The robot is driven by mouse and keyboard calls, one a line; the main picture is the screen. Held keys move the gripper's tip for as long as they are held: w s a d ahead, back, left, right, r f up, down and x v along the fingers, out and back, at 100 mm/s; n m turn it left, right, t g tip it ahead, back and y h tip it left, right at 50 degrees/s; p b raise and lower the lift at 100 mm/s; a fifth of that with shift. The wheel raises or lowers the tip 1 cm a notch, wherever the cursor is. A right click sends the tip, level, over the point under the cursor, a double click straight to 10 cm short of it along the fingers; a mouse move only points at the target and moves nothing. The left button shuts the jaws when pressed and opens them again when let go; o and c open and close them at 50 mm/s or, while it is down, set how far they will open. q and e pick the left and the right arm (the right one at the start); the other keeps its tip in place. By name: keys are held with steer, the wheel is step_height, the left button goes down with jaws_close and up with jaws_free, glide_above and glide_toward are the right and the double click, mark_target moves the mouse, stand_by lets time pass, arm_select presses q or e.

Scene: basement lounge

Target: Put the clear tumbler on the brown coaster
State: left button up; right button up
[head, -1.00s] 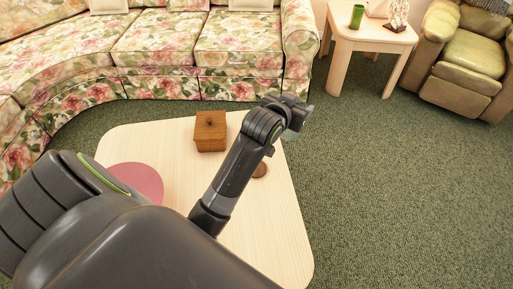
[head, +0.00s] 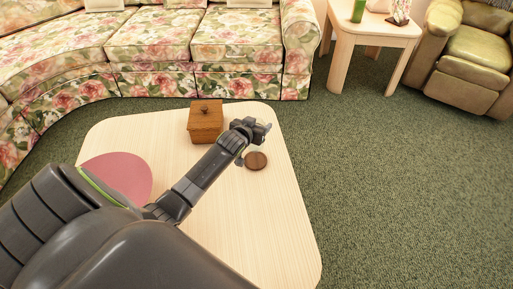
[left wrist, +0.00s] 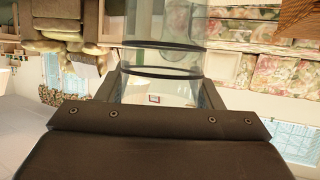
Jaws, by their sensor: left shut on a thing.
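The brown coaster (head: 256,161) is a small dark round disc lying on the pale wooden coffee table, near its right side. My left gripper (head: 262,129) is above the table, just behind the coaster in the head view. In the left wrist view my gripper (left wrist: 160,92) has its fingers on either side of the clear tumbler (left wrist: 165,25), shut on it. The tumbler is see-through and mostly hidden by the gripper in the head view. It is apart from the coaster. My right gripper is not in view.
A wooden box with a knobbed lid (head: 206,122) stands left of the gripper on the coffee table (head: 230,225). A pink round mat (head: 122,174) lies at the left, partly behind my arm. The table's right and front areas are bare. A floral sofa (head: 155,50) is behind.

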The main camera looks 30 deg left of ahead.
arm_select(q)
step_height(320, 180, down, 4)
steer(key=shift+r+b, duration=0.25)
steer(key=shift+b, duration=0.15)
step_height(320, 180, down, 3)
steer(key=shift+f+b, duration=0.1)
steer(key=shift+b, duration=0.55)
steer(key=shift+f, duration=0.25)
steer(key=shift+r, duration=0.1)
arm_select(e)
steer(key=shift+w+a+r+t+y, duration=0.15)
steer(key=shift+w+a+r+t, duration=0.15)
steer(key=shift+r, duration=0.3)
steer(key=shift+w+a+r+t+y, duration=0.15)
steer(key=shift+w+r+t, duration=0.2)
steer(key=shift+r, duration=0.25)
arm_select(q)
steer(key=o, duration=1.4)
steer(key=shift+c, duration=0.2)
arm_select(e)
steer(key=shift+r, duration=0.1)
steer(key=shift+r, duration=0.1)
